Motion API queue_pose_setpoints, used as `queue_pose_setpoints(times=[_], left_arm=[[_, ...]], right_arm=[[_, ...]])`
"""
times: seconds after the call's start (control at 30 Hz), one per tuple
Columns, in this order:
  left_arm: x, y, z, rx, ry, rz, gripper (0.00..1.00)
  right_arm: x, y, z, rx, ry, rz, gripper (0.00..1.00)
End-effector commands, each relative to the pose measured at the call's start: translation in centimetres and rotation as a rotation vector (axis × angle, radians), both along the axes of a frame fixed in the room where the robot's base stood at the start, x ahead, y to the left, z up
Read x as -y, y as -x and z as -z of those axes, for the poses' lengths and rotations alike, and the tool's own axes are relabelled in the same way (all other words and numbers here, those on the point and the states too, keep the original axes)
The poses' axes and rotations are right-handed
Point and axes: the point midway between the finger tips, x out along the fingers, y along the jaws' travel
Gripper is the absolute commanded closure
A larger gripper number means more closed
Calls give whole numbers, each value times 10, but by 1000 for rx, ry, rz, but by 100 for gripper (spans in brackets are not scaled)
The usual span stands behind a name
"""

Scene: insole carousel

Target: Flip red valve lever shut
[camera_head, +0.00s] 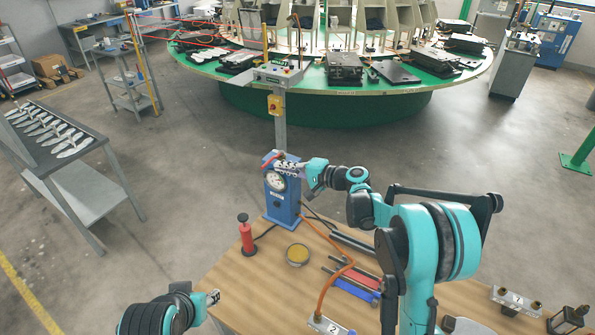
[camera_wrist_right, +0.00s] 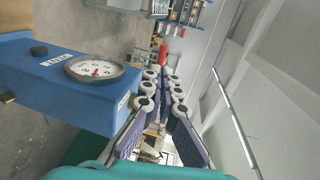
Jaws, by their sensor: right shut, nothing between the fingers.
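The blue gauge stand (camera_head: 283,207) stands upright at the back edge of the wooden table, with a round white gauge (camera_head: 275,181) on its front. A small red part (camera_head: 267,161), which looks like the valve lever, shows at its top, partly hidden by my right gripper (camera_head: 281,166). That gripper is shut and empty, across the top of the stand. In the right wrist view the stand (camera_wrist_right: 55,100) and gauge (camera_wrist_right: 96,69) lie left of the fingers (camera_wrist_right: 164,74). A red shape (camera_wrist_right: 163,53) shows past the fingertips; contact is unclear. My left gripper (camera_head: 212,297) is low at the table's left edge, its opening unclear.
On the table are a red hand pump (camera_head: 247,235), a round yellow-filled tin (camera_head: 297,254), an orange hose (camera_head: 335,270) and red and blue tools (camera_head: 355,288). A green carousel (camera_head: 330,105) stands behind.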

Motion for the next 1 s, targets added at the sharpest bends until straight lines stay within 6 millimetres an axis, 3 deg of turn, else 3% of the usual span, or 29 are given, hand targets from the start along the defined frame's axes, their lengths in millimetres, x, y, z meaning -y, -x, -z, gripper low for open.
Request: queue_pose_setpoints(times=[0.2, 0.67, 1.0], left_arm=[[0, 0, 2, 0, 0, 0, 60], [0, 0, 2, 0, 0, 0, 60], [0, 0, 5, 0, 0, 0, 60]], right_arm=[[-18, -13, 5, -1, -1, 0, 100], [-22, -15, 5, -1, 0, 1, 100], [-37, -16, 6, 0, 1, 42, 100]])
